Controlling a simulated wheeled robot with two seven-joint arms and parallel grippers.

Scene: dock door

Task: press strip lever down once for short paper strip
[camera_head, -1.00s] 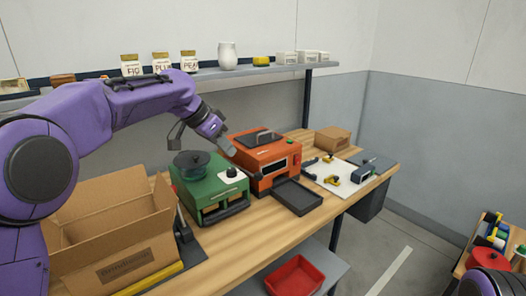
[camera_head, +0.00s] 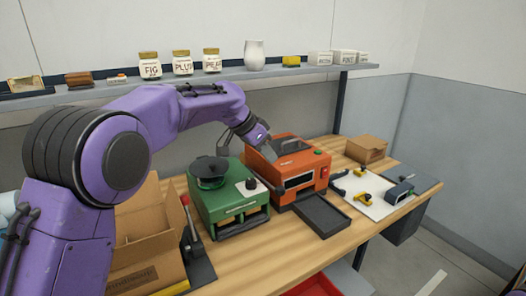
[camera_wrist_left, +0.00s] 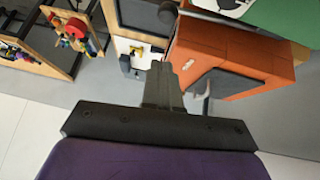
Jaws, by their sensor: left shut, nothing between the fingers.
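A red-tipped upright handle (camera_head: 186,205) stands left of the green machine. I cannot tell which is the strip lever. My left gripper (camera_head: 270,156) is shut and empty by the orange machine's left top; its fingers (camera_wrist_left: 162,72) show in the wrist view. No paper strip is discernible.
A cardboard box (camera_head: 148,225) stands at the bench's left. A dark tray (camera_head: 320,215) lies before the orange machine. A white sheet with tools (camera_head: 367,193) and a small box (camera_head: 367,149) lie right. A shelf (camera_head: 215,75) with jars runs behind the arm.

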